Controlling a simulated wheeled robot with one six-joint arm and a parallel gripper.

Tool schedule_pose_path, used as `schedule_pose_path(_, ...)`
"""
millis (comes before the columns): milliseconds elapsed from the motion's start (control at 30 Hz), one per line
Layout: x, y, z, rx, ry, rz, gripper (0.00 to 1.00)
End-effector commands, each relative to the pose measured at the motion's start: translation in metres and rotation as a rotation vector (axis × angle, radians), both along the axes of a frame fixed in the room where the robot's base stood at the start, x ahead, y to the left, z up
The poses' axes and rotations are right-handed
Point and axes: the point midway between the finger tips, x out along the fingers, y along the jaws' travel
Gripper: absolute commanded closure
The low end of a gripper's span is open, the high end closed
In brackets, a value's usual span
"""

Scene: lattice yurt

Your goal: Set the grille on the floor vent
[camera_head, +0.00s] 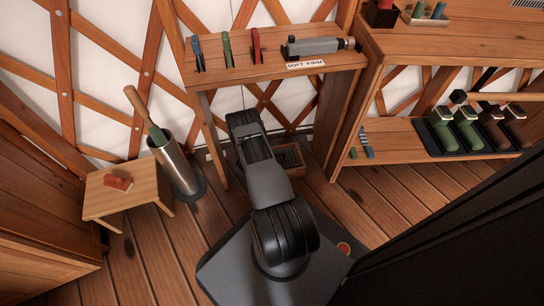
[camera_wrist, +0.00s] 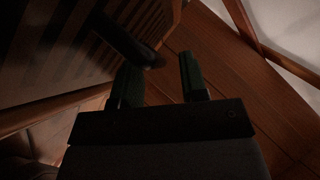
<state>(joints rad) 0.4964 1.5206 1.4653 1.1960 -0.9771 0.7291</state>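My gripper (camera_wrist: 160,75) shows in the wrist view with its two dark green fingers apart. Wooden floorboards show between them and nothing is held. In the head view my arm reaches down beside the small shelf table, and its fingers are hidden. A dark box-like thing with a wooden edge (camera_head: 289,158) lies low behind my arm, partly covered; I cannot tell whether it is the floor vent. A slatted grey piece (camera_head: 528,4) lies on the upper right counter, cut by the frame edge; it may be the grille.
A steel cylinder (camera_head: 176,165) holding a wooden-handled tool stands left, beside a low stool (camera_head: 112,200) bearing a red block. The shelf table (camera_head: 270,70) holds clips and a grey tool. A dark slatted surface (camera_wrist: 70,45) fills the wrist view's upper left.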

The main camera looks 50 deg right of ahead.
Motion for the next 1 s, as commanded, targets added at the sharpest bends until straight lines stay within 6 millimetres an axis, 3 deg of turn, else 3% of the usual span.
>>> schedule_pose_path(167,0.000,0.000,0.002,0.000,0.000,0.000,0.60)
schedule_pose_path(333,0.000,0.000,0.018,0.000,0.000,0.000,0.60)
schedule_pose_path(700,0.003,0.065,0.054,0.000,0.001,0.005,0.60)
schedule_pose_path(1000,0.004,0.097,0.070,0.001,0.000,0.001,0.60)
